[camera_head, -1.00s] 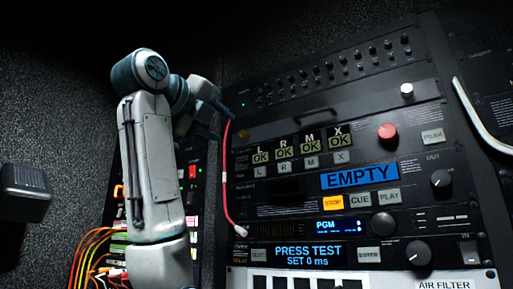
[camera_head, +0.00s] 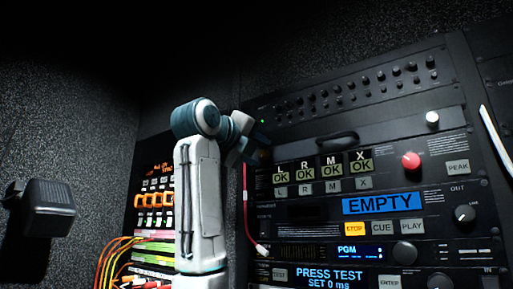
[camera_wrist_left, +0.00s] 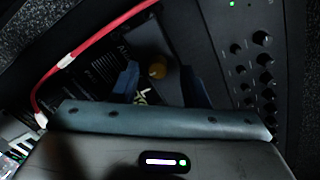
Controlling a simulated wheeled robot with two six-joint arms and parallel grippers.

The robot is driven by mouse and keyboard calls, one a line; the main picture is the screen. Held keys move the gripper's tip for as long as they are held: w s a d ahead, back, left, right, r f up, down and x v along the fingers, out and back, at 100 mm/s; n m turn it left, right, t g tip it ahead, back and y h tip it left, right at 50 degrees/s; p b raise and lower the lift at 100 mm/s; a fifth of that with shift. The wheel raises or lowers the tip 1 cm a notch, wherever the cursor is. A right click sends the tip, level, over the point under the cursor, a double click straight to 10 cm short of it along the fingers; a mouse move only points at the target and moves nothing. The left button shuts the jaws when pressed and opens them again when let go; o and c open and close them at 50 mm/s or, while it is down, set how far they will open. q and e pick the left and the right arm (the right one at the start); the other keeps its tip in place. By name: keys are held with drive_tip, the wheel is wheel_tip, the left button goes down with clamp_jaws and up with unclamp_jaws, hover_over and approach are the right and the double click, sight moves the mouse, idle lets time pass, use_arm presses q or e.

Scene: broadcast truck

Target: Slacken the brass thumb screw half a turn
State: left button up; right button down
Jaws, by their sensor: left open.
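The brass thumb screw (camera_wrist_left: 157,70) is a small round golden knob on the dark panel in the left wrist view. My left gripper (camera_wrist_left: 160,84) is open, with one blue finger on each side of the screw in that view. Whether either finger touches it I cannot tell. In the head view the left gripper (camera_head: 259,148) is at the upper left corner of the panel with the OK buttons, and it mostly hides the screw there. My right gripper is not in view.
A red cable (camera_head: 247,205) hangs down the rack's left side, close to my left gripper. A black handle (camera_head: 337,136) sticks out above the OK buttons. A red knob (camera_head: 411,160) and a white knob (camera_head: 432,118) stand out at the right. Orange cables (camera_head: 112,255) hang at lower left.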

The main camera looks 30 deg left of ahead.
use_arm(q)
drive_tip(key=shift+w+f, duration=0.1)
drive_tip(key=shift+w, duration=0.2)
drive_tip(key=c, duration=0.4)
drive_tip(key=shift+w+f, duration=0.1)
drive_tip(key=shift+w, duration=0.1)
drive_tip(key=c, duration=0.4)
clamp_jaws()
